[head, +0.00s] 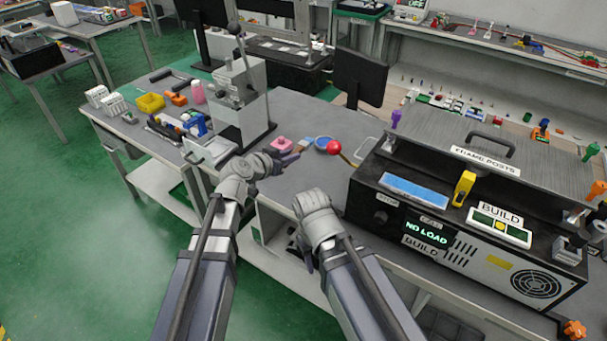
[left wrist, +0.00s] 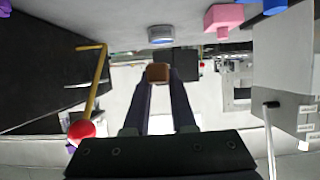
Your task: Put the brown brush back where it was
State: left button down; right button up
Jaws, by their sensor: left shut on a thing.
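My left gripper (head: 296,151) is shut on the brown brush. In the left wrist view the brush shows as a small brown block (left wrist: 158,72) between the two dark fingertips (left wrist: 159,78). The rest of the brush is hidden or too small to make out. I cannot tell whether the brush touches the bench. My right arm bends down at the bench's front edge, and its gripper (head: 305,261) is mostly hidden.
A lever with a red ball (head: 334,147) stands out from the black "NO LOAD" machine (head: 455,235), close right of my left gripper. A grey press (head: 240,100) with a tall lever stands left. The bench behind the dish is clear.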

aim_at(290, 187)
pick_arm(q)
jog(key=shift+f+b, duration=4.95)
jog(key=shift+b, duration=0.05)
jog(key=shift+f, duration=0.25)
jog(key=c, duration=0.7)
grip_release()
jog(key=shift+r, duration=0.1)
jog(key=shift+c, duration=0.2)
